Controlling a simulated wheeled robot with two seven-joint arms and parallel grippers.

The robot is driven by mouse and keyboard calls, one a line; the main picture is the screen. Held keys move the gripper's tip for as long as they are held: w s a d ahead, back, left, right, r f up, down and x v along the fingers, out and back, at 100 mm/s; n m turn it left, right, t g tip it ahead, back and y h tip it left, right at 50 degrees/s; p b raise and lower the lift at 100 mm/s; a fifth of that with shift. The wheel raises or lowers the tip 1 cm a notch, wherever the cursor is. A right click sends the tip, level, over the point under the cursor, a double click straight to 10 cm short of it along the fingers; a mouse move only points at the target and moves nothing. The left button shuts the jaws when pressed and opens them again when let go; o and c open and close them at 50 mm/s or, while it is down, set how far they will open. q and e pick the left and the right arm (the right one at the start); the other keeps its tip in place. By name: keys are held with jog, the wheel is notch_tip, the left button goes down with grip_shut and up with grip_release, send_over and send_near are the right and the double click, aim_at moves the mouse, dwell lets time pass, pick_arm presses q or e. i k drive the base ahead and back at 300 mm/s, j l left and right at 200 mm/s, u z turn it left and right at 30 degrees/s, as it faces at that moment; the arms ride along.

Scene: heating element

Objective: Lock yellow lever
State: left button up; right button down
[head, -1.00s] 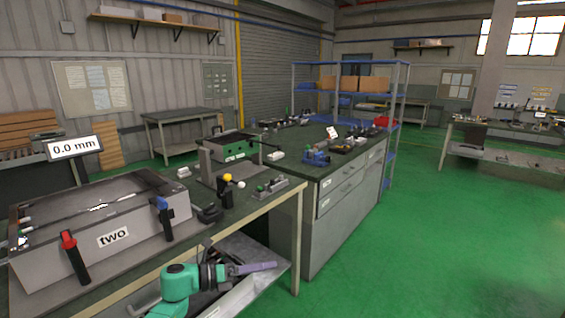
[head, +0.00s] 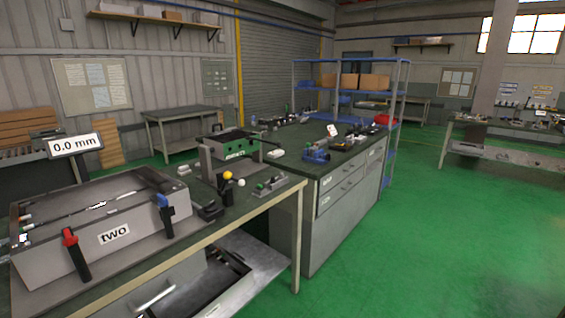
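A lever with a yellow ball knob (head: 227,175) stands on the workbench, right of the grey box labelled "two". A white ball knob (head: 241,182) sits just right of it, on the same small fixture. The fixture is small in the picture, and I cannot tell whether the lever is locked. Neither of my grippers is in view.
The grey box "two" (head: 114,238) has a red-topped handle (head: 70,238) and a blue-topped handle (head: 163,202) at its front. A drawer (head: 268,268) is open below the bench. Green floor (head: 430,240) is clear at right.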

aim_at(227, 175)
jog(key=u, duration=1.35)
jog(key=i+l+z, duration=0.15)
jog(key=i+l, duration=0.15)
jog(key=i+l+z, duration=0.1)
jog(key=i+l, duration=0.15)
jog(key=i, duration=0.3)
jog(key=z, duration=1.85)
